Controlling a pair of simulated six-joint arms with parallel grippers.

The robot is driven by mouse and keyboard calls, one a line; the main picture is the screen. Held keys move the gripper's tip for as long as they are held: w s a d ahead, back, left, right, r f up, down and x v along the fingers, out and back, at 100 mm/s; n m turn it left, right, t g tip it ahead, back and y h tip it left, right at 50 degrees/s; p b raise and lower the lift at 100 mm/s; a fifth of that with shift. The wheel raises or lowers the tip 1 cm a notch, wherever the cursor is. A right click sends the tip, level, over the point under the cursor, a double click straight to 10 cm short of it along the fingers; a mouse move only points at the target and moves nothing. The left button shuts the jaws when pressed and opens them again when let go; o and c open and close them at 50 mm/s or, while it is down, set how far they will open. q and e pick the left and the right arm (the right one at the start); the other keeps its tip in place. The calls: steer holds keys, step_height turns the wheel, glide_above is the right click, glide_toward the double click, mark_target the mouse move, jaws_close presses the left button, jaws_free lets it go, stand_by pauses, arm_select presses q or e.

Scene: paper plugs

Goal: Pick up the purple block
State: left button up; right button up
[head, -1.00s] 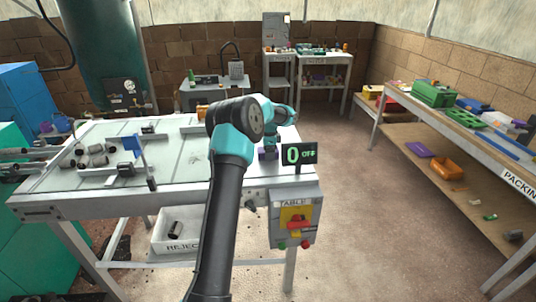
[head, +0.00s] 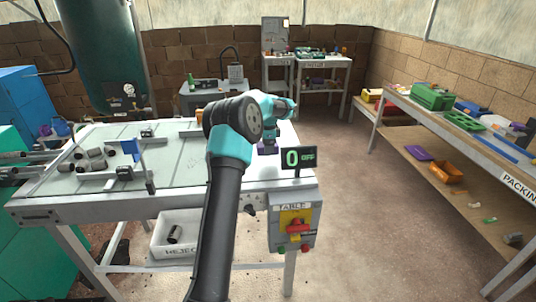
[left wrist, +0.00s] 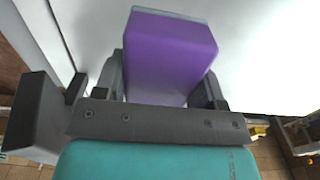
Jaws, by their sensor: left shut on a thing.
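The purple block (left wrist: 172,55) sits between the two dark fingers of my left gripper (left wrist: 163,85) in the left wrist view. The fingers press on its two sides, so the gripper is shut on it. In the head view my left gripper (head: 268,140) points down over the right end of the white table, behind the display. Only a small part of the purple block (head: 268,149) shows there below the fingers. I cannot tell how large a gap lies under it. My right gripper is not in view.
The display reading "0 OFF" (head: 298,159) stands at the table's front right corner, close to the block. Several grey cylinders (head: 92,158) lie at the table's left. A white reject bin (head: 172,246) is below. The packing bench (head: 474,152) stands at the right.

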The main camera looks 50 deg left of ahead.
arm_select(q)
step_height(320, 180, up, 6)
steer(key=shift+f, duration=0.25)
